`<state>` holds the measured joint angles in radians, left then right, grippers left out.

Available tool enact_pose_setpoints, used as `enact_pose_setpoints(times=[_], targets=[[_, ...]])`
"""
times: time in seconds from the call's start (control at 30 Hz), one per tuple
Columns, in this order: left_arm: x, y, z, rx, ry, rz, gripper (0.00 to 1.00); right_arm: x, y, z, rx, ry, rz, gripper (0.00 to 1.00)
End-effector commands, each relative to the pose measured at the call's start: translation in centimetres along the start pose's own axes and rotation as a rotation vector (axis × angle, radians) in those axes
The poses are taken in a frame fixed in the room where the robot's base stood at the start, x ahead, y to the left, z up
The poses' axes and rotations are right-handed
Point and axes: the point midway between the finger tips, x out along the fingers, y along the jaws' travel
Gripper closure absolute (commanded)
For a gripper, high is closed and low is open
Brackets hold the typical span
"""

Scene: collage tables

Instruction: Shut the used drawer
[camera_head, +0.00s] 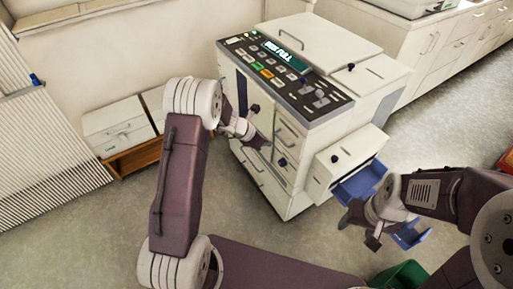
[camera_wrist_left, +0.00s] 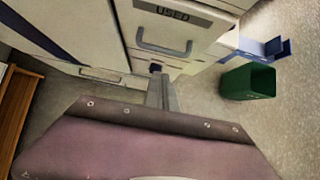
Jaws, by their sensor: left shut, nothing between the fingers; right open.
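The drawer labelled USED (camera_wrist_left: 190,17) is in the left wrist view, on the front of a white machine, with a grey bar handle (camera_wrist_left: 165,48). In the head view the machine (camera_head: 245,165) stands at the centre, and its front drawers (camera_head: 290,135) are partly behind my left gripper. I cannot tell how far the USED drawer stands out. My left gripper (camera_head: 260,143) is shut and empty close to the machine's front; its fingers (camera_wrist_left: 161,92) point toward the area below the handle. My right gripper (camera_head: 358,229) is open and empty, right of the machine.
A blue tray (camera_head: 362,183) sticks out of the machine's right side unit, near my right gripper. A green bin (camera_head: 402,275) stands on the floor; it also shows in the left wrist view (camera_wrist_left: 248,83). White boxes (camera_head: 118,126) on a wooden stand are at the left.

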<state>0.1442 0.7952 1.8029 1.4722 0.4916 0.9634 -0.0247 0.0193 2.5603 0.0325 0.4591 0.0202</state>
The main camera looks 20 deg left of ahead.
Motion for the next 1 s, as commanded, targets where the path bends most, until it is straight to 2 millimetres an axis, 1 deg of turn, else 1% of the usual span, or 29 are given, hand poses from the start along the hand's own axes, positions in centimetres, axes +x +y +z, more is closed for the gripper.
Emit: enact_pose_setpoints(times=[0.03,0.1,0.2,0.3,0.4,0.47,0.77,0.83,0.87,0.9,0.93,0.97,1.0], targets=[[-1.9,0.2,0.4,0.001,-0.005,0.007,1.0,-0.4,0.0,-0.1,0.0,0.001,0.0,0.41],[-3.9,0.1,0.4,0.0,-0.005,0.006,1.0,-0.7,0.0,-0.1,0.0,0.001,0.0,0.41],[-6.2,0.1,0.3,0.001,-0.004,0.006,1.0,-1.0,0.0,-0.1,0.0,0.001,0.0,0.41],[-7.7,0.1,0.3,0.0,-0.004,0.004,1.0,-1.3,0.0,-0.2,0.0,0.001,0.0,0.41],[-8.5,0.0,0.2,0.001,-0.003,0.004,1.0,-1.4,0.0,-0.2,0.0,0.001,0.0,0.41],[-8.7,0.0,0.1,0.0,-0.002,0.003,1.0,-1.4,0.0,-0.2,0.0,0.001,0.0,0.41],[-8.7,-0.1,0.2,0.002,-0.002,0.0,1.0,-1.4,0.0,-0.2,0.0,0.001,0.0,0.41],[-8.9,-0.6,1.3,0.026,-0.012,-0.002,1.0,-1.6,0.0,-0.2,0.0,0.001,0.0,0.41],[-9.3,-0.9,2.3,0.045,-0.023,0.002,1.0,-1.6,0.0,-0.2,0.0,0.001,0.0,0.41],[-10.0,-1.6,3.8,0.078,-0.04,0.003,1.0,-1.8,0.0,-0.2,0.0,0.001,0.0,0.41],[-10.8,-2.9,4.8,0.118,-0.044,-0.004,1.0,-2.0,0.0,-0.2,0.0,0.001,0.0,0.41],[-11.6,-4.6,5.2,0.184,-0.031,-0.022,1.0,-2.1,0.0,-0.2,0.0,0.001,0.0,0.41],[-12.8,-7.2,4.8,0.315,0.007,-0.053,1.0,-2.3,-0.1,-0.3,0.0,0.001,0.0,0.41]])
